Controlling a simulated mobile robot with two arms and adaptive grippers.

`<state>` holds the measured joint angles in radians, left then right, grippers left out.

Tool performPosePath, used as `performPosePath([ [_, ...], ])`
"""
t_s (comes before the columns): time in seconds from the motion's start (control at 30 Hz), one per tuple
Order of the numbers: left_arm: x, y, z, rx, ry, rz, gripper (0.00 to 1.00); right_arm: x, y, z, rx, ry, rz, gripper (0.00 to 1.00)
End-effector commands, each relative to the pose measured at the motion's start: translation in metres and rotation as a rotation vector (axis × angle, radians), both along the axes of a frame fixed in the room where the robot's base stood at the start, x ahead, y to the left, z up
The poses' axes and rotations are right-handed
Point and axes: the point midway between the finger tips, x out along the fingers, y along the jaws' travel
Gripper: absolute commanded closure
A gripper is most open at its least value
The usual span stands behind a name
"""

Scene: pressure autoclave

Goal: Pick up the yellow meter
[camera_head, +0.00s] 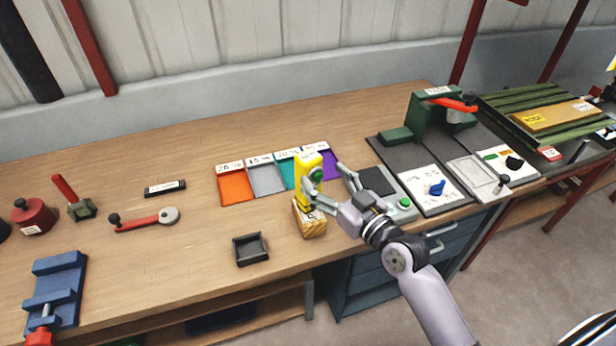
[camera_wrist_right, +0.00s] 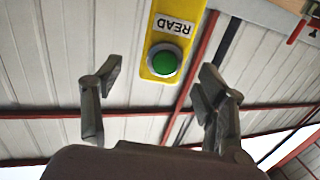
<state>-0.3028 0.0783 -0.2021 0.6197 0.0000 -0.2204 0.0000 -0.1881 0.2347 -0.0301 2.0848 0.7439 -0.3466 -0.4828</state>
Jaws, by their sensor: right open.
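The yellow meter (camera_head: 304,170) stands upright on a wooden block (camera_head: 309,222) near the front edge of the workbench. It has a green button on its face. In the right wrist view the yellow meter (camera_wrist_right: 176,40) shows a READ label and the green button, between and beyond the two fingers. My right gripper (camera_head: 325,180) is open, with its fingers pointing toward the meter from the right. In the wrist view the fingers of my right gripper (camera_wrist_right: 155,95) are well apart, with clear gaps to the meter on both sides. My left gripper is not in view.
Coloured trays, including an orange one (camera_head: 234,186), lie behind the meter. A small black tray (camera_head: 250,248) lies to its left on the bench (camera_head: 190,245). A grey device with a green button (camera_head: 404,202) sits to the right. A blue vise (camera_head: 57,290) is at far left.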

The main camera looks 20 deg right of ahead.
Motion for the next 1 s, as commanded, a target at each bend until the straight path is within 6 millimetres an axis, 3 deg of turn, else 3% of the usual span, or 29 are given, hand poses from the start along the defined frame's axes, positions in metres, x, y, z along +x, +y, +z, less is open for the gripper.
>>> performPosePath([
  [0.23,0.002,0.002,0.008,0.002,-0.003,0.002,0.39,0.017,0.007,0.0,0.001,-0.001,0.0,0.33],
  [0.53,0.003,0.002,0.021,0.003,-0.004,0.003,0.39,0.054,0.021,-0.005,0.002,0.0,0.0,0.33],
  [0.83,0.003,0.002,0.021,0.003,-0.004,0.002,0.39,0.058,0.022,-0.007,0.0,0.0,0.0,0.34],
  [1.0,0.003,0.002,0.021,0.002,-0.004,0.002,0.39,0.058,0.022,-0.007,0.0,0.0,0.0,0.45],
])
